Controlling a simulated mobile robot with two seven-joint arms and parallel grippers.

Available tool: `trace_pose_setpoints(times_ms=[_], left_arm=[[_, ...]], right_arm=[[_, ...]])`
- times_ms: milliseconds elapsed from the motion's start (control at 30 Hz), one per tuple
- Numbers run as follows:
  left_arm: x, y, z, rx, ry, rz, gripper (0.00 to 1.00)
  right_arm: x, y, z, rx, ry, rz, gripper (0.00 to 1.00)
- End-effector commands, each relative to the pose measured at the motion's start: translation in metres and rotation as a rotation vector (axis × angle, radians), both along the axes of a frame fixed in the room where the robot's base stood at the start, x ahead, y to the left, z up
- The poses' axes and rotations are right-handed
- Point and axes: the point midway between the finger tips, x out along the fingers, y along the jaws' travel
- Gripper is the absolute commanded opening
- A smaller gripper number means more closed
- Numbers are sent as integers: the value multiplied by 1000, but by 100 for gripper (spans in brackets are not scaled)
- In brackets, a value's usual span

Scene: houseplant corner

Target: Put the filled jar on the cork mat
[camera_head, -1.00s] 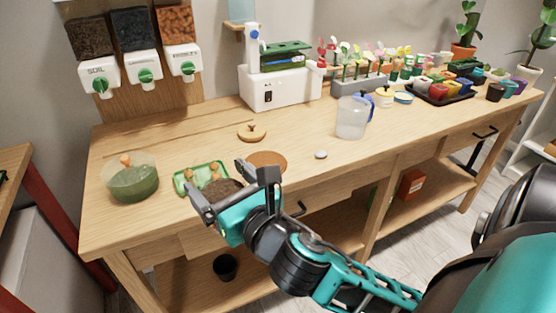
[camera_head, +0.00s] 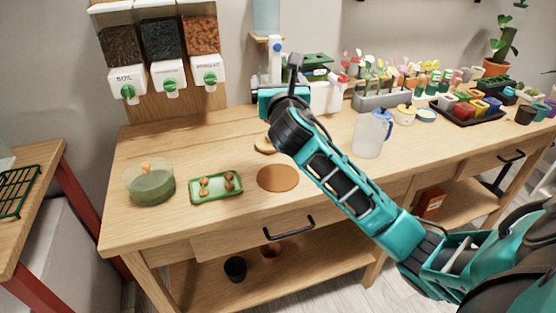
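The cork mat (camera_head: 278,178) is a flat round brown disc on the front of the bench, bare where I see it. A clear, greenish vessel (camera_head: 150,185) with an orange piece at its rim stands at the left; I cannot tell whether it is the filled jar. My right gripper (camera_head: 293,72) is raised at the back of the bench, in front of the white machine and beyond the mat. Its wrist hides most of it, so I cannot tell its opening or whether it holds anything. My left gripper is out of view.
A green tray (camera_head: 216,188) with several brown balls lies left of the mat. A round wooden lid (camera_head: 264,146) lies behind it, partly covered by my arm. A clear jug (camera_head: 371,134) stands to the right. Dispensers (camera_head: 168,82) hang at the back left.

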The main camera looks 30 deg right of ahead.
Motion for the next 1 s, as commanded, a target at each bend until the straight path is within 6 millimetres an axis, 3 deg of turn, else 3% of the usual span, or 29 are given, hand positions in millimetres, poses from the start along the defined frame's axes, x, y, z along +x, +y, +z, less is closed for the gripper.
trace_pose_setpoints(times_ms=[100,400,667,900,1000], left_arm=[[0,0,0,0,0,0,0],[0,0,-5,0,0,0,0],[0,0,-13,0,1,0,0],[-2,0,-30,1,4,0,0],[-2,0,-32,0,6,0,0]], right_arm=[[-1,1,-35,1,6,0,45],[0,1,-109,1,0,0,45],[0,1,-134,-2,-4,3,45],[0,1,-170,0,-1,1,45],[0,1,-173,0,-3,2,45]])
